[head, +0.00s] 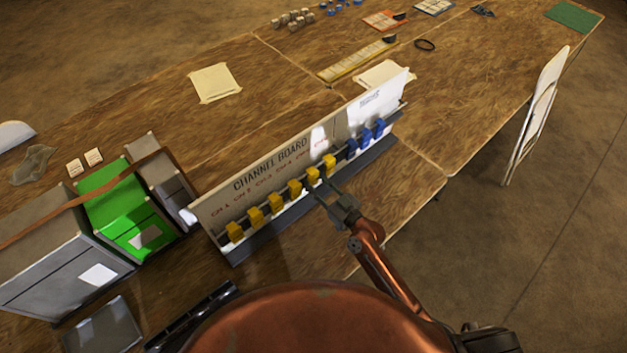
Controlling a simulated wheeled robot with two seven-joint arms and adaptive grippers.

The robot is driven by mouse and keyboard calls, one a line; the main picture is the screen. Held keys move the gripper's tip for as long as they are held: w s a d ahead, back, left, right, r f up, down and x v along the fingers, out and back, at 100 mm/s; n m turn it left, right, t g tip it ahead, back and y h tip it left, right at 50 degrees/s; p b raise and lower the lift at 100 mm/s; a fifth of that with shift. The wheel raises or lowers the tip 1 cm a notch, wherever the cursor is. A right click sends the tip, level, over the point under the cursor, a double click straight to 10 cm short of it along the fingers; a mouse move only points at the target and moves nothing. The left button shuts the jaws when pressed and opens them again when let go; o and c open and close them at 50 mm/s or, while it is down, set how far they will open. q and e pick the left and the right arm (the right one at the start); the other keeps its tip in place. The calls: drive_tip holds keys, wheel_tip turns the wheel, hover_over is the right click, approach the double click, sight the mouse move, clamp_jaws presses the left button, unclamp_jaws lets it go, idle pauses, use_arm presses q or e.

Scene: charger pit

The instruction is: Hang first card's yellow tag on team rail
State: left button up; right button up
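The channel board (272,168) stands upright on the table. Several yellow tags (275,203) hang in a row along its lower front, under small red channel labels. Several blue tags (366,139) hang farther right along the same board, below a white section with small print too fine to read. My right gripper (325,190) is in front of the board, close to the yellow tags at the right end of their row. I see no tag held in it, and its finger gap is unclear. My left gripper is not in view.
Grey and green boxes (122,205) stand left of the board, with a brown strap across them. A dark slotted rack (195,314) is near the front edge. A folding chair (538,112) stands at the right.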

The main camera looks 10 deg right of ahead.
drive_tip(key=c, duration=0.3)
drive_tip(key=shift+r, duration=0.1)
drive_tip(key=shift+c, duration=0.2)
drive_tip(key=shift+r, duration=0.1)
drive_tip(key=shift+r+p, duration=0.75)
drive_tip(key=shift+p, duration=0.1)
drive_tip(key=v, duration=1)
idle(0.4)
